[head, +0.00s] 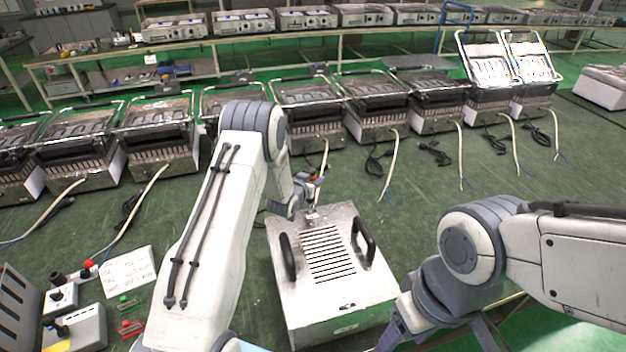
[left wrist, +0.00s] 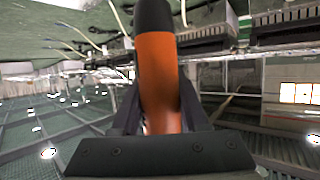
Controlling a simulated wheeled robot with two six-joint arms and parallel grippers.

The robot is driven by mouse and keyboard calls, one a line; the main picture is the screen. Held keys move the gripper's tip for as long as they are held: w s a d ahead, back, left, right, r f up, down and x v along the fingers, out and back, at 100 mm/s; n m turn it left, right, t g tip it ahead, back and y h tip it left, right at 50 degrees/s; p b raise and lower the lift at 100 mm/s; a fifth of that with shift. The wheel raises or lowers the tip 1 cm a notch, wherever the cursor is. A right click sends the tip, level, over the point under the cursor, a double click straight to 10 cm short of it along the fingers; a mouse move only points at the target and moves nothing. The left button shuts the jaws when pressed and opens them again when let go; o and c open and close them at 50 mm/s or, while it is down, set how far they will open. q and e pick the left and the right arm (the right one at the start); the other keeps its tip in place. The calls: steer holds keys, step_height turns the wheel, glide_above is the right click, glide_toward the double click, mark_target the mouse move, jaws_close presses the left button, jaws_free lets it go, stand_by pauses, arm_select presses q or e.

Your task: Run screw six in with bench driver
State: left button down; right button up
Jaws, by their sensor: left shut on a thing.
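A metal box with a slotted top and two black handles, the heating element unit (head: 290,293), sits on the green bench in front of me. My left gripper (head: 312,205) is over its far edge, with its tip end low near the top plate. In the left wrist view, my left gripper (left wrist: 160,115) is shut on an orange driver (left wrist: 157,75) with a black end. The driver's tip and the screw are too small or hidden to make out. My right gripper (head: 440,335) is at the bottom edge, beside the box's near right corner, partly cut off.
A row of similar metal units (head: 310,112) with loose cables stands behind. At left are a white note sheet (head: 129,271), grey control boxes (head: 75,328), and green and red small parts (head: 130,327). The bench right of the box is mostly clear.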

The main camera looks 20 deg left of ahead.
stand_by(0.5)
arm_select(q)
steer(key=shift+r+p, duration=1.35)
steer(key=shift+r, duration=1.2)
